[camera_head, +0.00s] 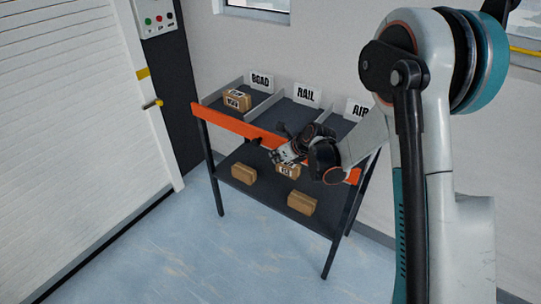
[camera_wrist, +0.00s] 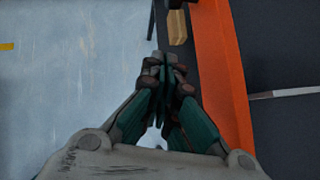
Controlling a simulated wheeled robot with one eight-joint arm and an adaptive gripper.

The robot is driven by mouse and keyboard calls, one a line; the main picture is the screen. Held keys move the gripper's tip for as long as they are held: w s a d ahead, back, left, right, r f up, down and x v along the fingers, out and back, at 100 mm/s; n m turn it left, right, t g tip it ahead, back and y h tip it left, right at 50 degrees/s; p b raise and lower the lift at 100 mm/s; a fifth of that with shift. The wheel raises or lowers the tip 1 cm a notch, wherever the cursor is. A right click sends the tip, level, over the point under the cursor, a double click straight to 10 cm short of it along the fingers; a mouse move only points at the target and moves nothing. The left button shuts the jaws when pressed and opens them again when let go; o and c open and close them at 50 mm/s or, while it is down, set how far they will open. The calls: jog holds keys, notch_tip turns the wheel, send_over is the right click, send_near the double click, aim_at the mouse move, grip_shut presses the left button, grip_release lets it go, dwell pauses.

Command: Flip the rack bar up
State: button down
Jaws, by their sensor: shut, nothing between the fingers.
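The rack (camera_head: 326,248) is a dark two-level stand with an orange bar (camera_head: 231,123) along the front edge of its upper shelf. In the wrist view the orange bar (camera_wrist: 215,60) runs up the picture just right of my fingers. My gripper (camera_head: 274,157) is at the front of the rack, near the middle of the bar. In the wrist view my gripper (camera_wrist: 166,62) is shut with its fingertips together and empty, close beside the bar. I cannot tell whether it touches the bar. My arm hides part of the bar's right half.
The upper shelf has bays with ROAD (camera_head: 260,81), RAIL (camera_head: 307,94) and AIR (camera_head: 357,109) signs. A box (camera_head: 237,100) lies in the ROAD bay. Several boxes, such as one at front right (camera_head: 302,203), lie on the lower shelf. A white shutter door (camera_head: 70,110) stands left. Floor in front is clear.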

jog(key=shift+v, duration=0.85)
jog(key=s+d+r+n+h, duration=0.1)
jog(key=s+d+r+n, duration=0.2)
jog(key=s+r+n, duration=0.5)
jog(key=s+d+r+n+h, duration=0.2)
jog(key=s+d+r+n, duration=0.1)
jog(key=s+r+n, duration=0.45)
jog(key=s+d+r+n+h, duration=0.1)
jog(key=s+d+r+n, duration=0.1)
jog(key=s+n, duration=0.4)
jog(key=s+d+r+n+h, duration=0.1)
jog(key=s+d+n, duration=0.3)
jog(key=s, duration=1)
jog(key=n, duration=0.3)
jog(key=shift+s+r, duration=0.3)
jog(key=shift+r, duration=0.1)
